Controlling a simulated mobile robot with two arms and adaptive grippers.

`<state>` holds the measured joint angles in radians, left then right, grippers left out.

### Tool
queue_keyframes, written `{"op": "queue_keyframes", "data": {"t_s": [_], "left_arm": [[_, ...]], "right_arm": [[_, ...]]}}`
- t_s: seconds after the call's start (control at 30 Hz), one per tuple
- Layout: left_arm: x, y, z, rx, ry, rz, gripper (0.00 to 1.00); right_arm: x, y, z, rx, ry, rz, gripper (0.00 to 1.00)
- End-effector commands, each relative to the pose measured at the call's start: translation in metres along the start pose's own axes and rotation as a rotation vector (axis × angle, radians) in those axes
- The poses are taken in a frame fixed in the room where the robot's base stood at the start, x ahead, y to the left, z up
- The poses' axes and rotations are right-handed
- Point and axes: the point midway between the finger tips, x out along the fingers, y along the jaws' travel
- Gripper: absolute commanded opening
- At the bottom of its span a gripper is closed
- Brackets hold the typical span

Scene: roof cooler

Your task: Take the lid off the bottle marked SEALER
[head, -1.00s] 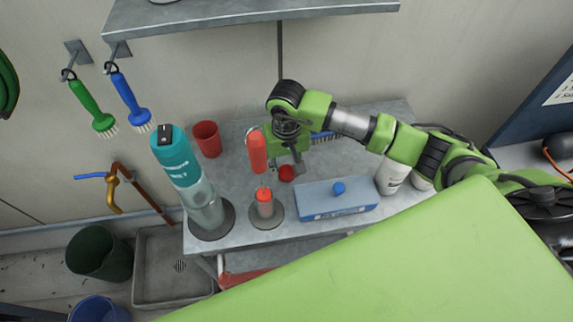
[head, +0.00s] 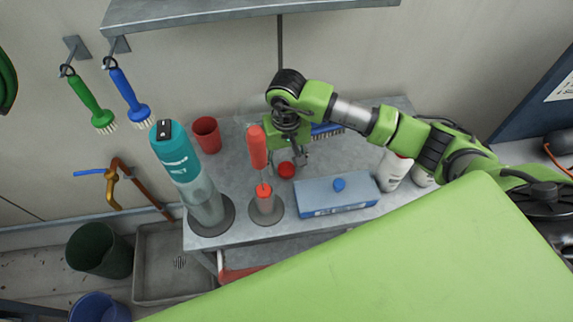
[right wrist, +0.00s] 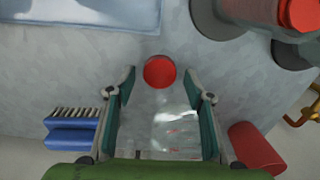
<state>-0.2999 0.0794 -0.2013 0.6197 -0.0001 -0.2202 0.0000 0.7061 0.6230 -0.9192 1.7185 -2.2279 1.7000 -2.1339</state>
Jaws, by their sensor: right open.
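A round red lid (head: 287,170) shows near the middle of the metal table, and a red disc also shows just beyond the fingertips in the right wrist view (right wrist: 160,72). A clear, glossy shape with small red marks (right wrist: 176,130) shows between the fingers there; it looks like a bottle, but its marking is unreadable. I cannot tell whether the red disc is joined to it. My right gripper (head: 291,160) is open just behind the red lid, with its two fingers (right wrist: 164,75) apart and nothing clamped. My left gripper is out of view.
A blue box (head: 336,195) with a blue knob and white bottles (head: 394,172) stand right of the lid. A teal device (head: 175,152), a red device (head: 257,147) and a red cup (head: 207,135) stand left. A blue brush (right wrist: 72,132) lies behind.

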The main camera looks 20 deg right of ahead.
Motion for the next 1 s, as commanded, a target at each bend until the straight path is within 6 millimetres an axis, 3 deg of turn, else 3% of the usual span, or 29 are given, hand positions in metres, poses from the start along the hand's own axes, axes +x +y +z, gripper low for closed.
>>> {"op": "queue_keyframes", "data": {"t_s": [0.3,0.5,0.7,1.0], "left_arm": [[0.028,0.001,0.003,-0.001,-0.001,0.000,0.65],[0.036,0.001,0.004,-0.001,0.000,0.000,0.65],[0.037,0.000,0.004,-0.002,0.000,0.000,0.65],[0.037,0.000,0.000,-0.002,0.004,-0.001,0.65]], "right_arm": [[-0.066,0.000,-0.002,-0.001,0.006,0.000,0.48],[-0.096,0.000,-0.001,0.000,0.002,0.000,0.48],[-0.107,0.000,0.001,-0.001,-0.001,0.002,0.48],[-0.107,0.000,0.001,-0.001,-0.001,0.002,0.48]]}}
